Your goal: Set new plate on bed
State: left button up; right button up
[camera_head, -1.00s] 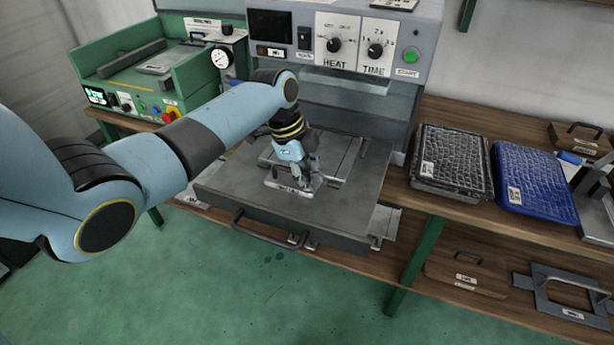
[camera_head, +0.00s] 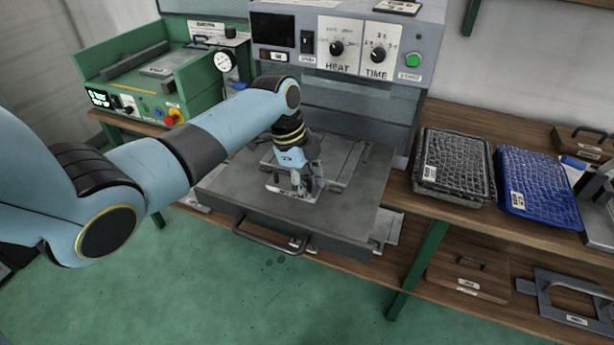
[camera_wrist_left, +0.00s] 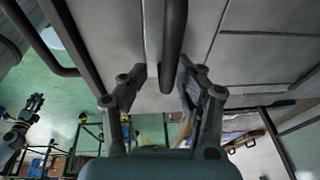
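My left gripper (camera_head: 298,187) points down over the pulled-out grey press bed (camera_head: 235,195) in the head view. A flat grey metal plate (camera_head: 338,168) lies on that bed, partly hidden by my arm. In the left wrist view, the left gripper's fingers (camera_wrist_left: 162,80) stand apart on either side of a dark bar (camera_wrist_left: 173,40). A gap shows on the left side of the bar. My right gripper (camera_wrist_left: 35,102) shows small at the left of the wrist view; its opening is unclear. It is not in the head view.
The press panel (camera_head: 345,45) stands behind the bed, and a drawer handle (camera_head: 265,237) juts from its front. A green machine (camera_head: 105,65) is at left. A black textured tray (camera_head: 455,165) and a blue one (camera_head: 538,185) lie on the bench at right.

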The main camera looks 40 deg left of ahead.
pick_arm(q)
jog(key=v, duration=1.2)
